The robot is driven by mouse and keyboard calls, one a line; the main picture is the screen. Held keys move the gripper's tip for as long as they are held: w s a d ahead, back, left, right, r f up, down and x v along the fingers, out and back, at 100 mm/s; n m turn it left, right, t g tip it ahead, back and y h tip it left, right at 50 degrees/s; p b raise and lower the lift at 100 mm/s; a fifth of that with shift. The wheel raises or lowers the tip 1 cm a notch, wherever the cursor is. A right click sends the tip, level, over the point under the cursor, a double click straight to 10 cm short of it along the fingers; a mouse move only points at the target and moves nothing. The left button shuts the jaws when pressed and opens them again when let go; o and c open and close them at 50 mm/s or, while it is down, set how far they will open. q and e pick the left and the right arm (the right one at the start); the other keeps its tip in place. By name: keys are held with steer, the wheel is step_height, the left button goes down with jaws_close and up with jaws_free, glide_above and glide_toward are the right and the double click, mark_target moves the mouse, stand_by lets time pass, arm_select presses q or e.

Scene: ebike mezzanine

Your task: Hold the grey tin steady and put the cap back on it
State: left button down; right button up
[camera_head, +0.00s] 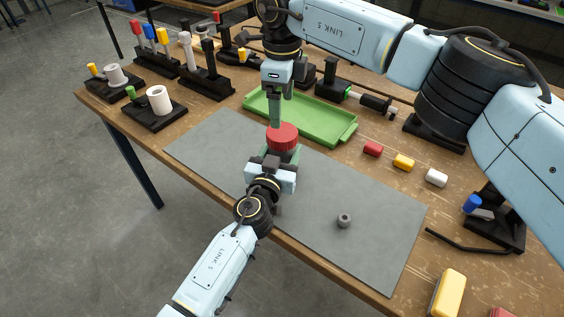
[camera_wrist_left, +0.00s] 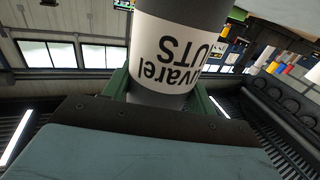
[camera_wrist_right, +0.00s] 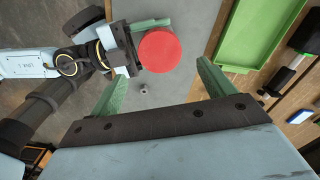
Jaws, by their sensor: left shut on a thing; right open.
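The grey tin (camera_wrist_left: 180,20) with a white printed label stands between the green fingers of my left gripper (camera_wrist_left: 162,92), which is shut on it. In the head view my left gripper (camera_head: 278,160) is over the grey mat, and the tin's body is mostly hidden. The red cap (camera_head: 283,136) is at the tin's top; I cannot tell whether it is fully seated. It also shows in the right wrist view (camera_wrist_right: 160,51). My right gripper (camera_head: 275,110) points down just above and behind the cap. It is open, with the cap beyond its fingertips.
A grey mat (camera_head: 215,140) covers the table's front, with a small grey nut (camera_head: 344,220) on it. A green tray (camera_head: 310,118) lies behind. Red, yellow and white pieces (camera_head: 403,162) lie at the right. Black stands (camera_head: 205,82) with tools fill the back left.

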mark_target(282, 131)
steer(key=shift+f, duration=0.1)
stand_by(0.3)
steer(key=shift+f, duration=3.95)
steer(key=shift+c, duration=0.3)
steer(key=c, duration=0.9)
steer(key=shift+m, duration=0.8)
steer(key=o, duration=1.1)
step_height(282, 131, up, 12)
steer(key=shift+r, duration=0.1)
